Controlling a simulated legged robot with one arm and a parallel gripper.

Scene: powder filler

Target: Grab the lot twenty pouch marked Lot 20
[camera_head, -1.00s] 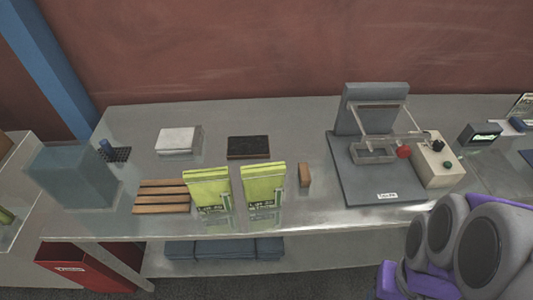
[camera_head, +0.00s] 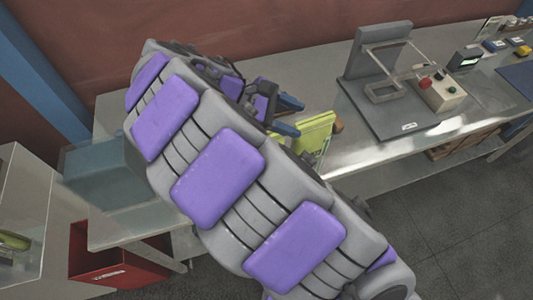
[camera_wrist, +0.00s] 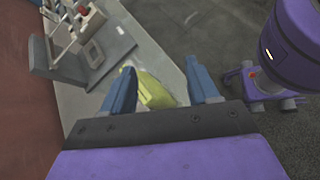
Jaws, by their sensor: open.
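A yellow-green pouch (camera_head: 314,130) stands near the front edge of the bench in the head view, partly hidden by my arm. Its label cannot be read now. My gripper (camera_head: 288,115) is at the pouch's upper left, with its blue fingers apart and empty. In the wrist view a yellow-green pouch (camera_wrist: 155,91) shows between and beyond the two open fingers of my gripper (camera_wrist: 159,68). I cannot tell whether the fingers touch it. The other pouch seen earlier is mostly or wholly hidden behind my arm.
The grey bench (camera_head: 345,155) carries a grey sealing fixture (camera_head: 392,98) and a control box (camera_head: 437,92) to the right. A translucent bin (camera_head: 105,172) is at left, with a red bin (camera_head: 105,262) below.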

